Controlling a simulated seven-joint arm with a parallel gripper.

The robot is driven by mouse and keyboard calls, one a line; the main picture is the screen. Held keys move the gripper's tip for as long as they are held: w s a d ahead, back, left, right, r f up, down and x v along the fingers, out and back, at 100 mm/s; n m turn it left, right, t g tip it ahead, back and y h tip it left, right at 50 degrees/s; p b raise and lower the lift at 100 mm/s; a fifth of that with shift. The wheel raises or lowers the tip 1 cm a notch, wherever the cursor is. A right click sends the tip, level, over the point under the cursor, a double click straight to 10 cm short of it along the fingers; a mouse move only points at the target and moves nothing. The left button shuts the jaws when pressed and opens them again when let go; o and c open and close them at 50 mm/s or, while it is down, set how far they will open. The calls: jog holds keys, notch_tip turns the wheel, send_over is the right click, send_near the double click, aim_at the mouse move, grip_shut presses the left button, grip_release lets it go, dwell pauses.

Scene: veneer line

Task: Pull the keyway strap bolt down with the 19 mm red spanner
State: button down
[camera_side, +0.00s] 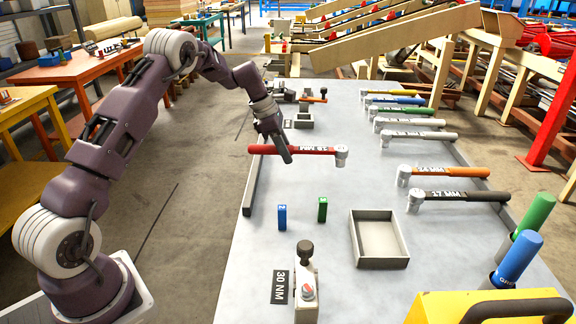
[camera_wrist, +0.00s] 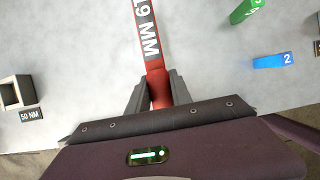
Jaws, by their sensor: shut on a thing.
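The red spanner (camera_side: 310,150) is in my gripper (camera_side: 287,157), held level above the grey bench (camera_side: 345,205). Its socket head (camera_side: 342,153) points right in the side view. The spanner's head is outside the wrist view. I cannot tell which bolt is the keyway strap bolt; no label naming it is readable.
A 30 NM plate (camera_side: 280,287) lies beside a front fixture (camera_side: 307,285). Blue (camera_side: 282,217) and green (camera_side: 322,209) blocks and an empty tray (camera_side: 379,240) stand on the bench. More spanners, including an orange one (camera_side: 450,172), line the right side. Small fixtures (camera_side: 304,115) stand farther back.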

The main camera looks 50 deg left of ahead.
aim_at(292, 148)
jog(key=shift+m, duration=0.3)
jog(key=r, duration=0.2)
jog(key=d+r, duration=0.1)
jog(key=r, duration=0.1)
jog(key=shift+r, duration=0.3)
jog(key=s+d+r+m+g, duration=0.2)
jog(key=s+d+m+g, duration=0.1)
jog(key=s+d+m, duration=0.5)
jog(key=s+d+r+m+g, duration=0.3)
jog(key=s+d+m, duration=0.5)
jog(key=d, duration=0.6)
jog(key=shift+s+d+r+m, duration=0.2)
jog(key=shift+r+m, duration=0.15)
jog(key=shift+m, duration=0.15)
jog(key=shift+w+f, duration=0.1)
